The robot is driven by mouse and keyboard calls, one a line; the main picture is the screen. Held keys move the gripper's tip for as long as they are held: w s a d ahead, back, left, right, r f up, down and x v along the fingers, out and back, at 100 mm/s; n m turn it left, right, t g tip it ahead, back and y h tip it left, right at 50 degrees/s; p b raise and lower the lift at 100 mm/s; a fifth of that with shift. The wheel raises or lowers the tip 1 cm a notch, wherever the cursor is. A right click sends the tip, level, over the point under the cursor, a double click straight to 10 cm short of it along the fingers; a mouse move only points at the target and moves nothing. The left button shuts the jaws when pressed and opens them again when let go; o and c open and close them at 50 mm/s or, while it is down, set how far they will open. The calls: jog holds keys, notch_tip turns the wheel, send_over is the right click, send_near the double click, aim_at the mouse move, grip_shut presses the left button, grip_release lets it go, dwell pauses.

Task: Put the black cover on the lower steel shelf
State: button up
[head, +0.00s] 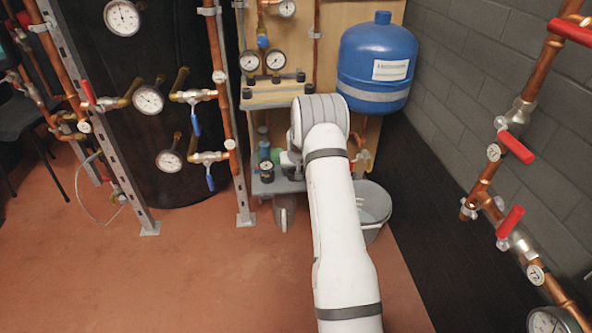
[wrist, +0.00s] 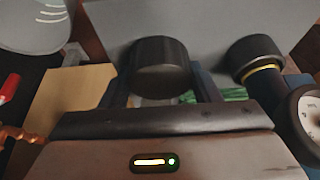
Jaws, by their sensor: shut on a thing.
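The black cover (wrist: 160,52) is a short round cap in the wrist view, between the two dark fingers of my gripper (wrist: 160,78). The gripper is shut on it, and the fingers hide part of its lower side. A flat grey surface (wrist: 215,25) lies behind the cover; I cannot tell whether they touch. In the head view my white arm reaches to the wooden stand and hides most of the gripper and the cover. The lower steel shelf (head: 277,186) shows as a grey plate low on the stand, partly behind my arm.
A black cap with a yellow ring (wrist: 255,55) and a dial gauge (wrist: 308,112) stand close right of the gripper. A blue tank (head: 377,60) hangs above right. A grey bucket (head: 373,215) stands below. Copper pipes with gauges flank the stand; red floor is open at front left.

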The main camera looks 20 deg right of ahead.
jog(key=o, duration=1)
jog(key=shift+c, duration=0.2)
jog(key=p+v, duration=0.5)
jog(key=v, duration=0.7)
jog(key=s+a+r+n+g, duration=0.1)
jog(key=s+a+r+n, duration=0.1)
jog(key=s+a+r, duration=1.15)
jog(key=s+a+r+g, duration=0.1)
jog(key=s+a+r, duration=0.1)
jog(key=s, duration=1.1)
jog(key=s+a+r+n+g+y, duration=0.1)
jog(key=s+a+r, duration=0.2)
jog(key=s, duration=1)
jog(key=shift+a+r, duration=0.2)
jog(key=shift+a, duration=0.55)
